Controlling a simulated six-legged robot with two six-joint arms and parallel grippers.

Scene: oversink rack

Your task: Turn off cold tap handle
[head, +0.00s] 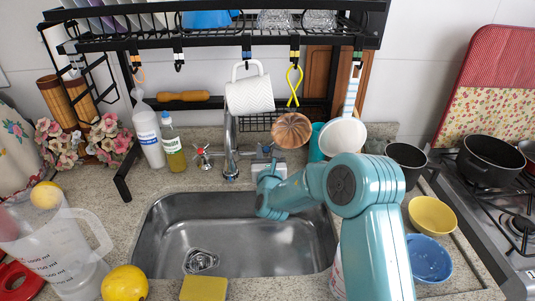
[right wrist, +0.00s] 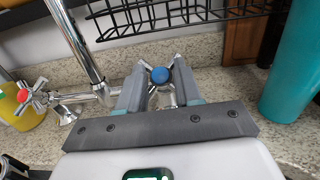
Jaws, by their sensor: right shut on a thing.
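The cold tap handle, a chrome cross with a blue centre cap (right wrist: 160,74), shows between the fingers in the right wrist view. My right gripper (right wrist: 152,90) is shut on this handle, with one grey finger on each side of the cap. In the head view my right arm reaches over the sink, and the right gripper (head: 268,163) is at the tap behind the basin, where my own wrist partly hides it. The chrome faucet spout (head: 230,145) rises just left of it. My left gripper is not in view.
The hot tap handle with a red cap (head: 202,152) is left of the spout. A black rack (head: 215,38) spans above, with a white mug (head: 249,92) and copper ladle (head: 291,132) hanging close over the tap. A teal cup (head: 316,143) stands right. The sink basin (head: 240,245) is mostly clear.

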